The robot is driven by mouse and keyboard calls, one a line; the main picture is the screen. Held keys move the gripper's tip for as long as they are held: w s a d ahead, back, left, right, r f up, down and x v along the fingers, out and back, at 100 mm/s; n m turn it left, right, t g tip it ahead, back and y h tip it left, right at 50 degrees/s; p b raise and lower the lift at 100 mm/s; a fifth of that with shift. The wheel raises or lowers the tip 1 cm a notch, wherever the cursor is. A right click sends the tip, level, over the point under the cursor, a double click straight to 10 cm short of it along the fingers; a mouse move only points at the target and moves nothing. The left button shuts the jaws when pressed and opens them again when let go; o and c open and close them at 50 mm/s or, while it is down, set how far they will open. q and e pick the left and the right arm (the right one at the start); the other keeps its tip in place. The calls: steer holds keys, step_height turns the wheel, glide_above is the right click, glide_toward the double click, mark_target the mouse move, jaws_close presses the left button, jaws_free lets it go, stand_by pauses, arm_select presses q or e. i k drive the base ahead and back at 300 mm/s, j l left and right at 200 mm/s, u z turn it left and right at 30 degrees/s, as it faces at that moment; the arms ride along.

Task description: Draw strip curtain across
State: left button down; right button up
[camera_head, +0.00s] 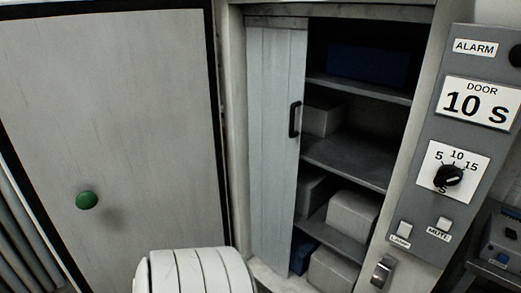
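The strip curtain (274,150) is a pale grey panel of narrow vertical slats. It is bunched at the left side of the cabinet opening and covers only that part. A black upright handle (295,119) sits on its right edge. To its right the opening is uncovered and shows dark shelves (350,162). A metal catch (382,270) is on the right post of the frame, low down. Neither of my grippers shows in the head view.
Grey boxes (352,215) and a dark blue box (368,66) stand on the shelves. A control panel (455,150) with a knob (448,176) and a "DOOR 10 S" sign is at right. A large pale door panel (120,110) with a green knob (87,200) is at left.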

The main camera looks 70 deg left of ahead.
mark_target(277, 47)
steer(key=u, duration=2.1)
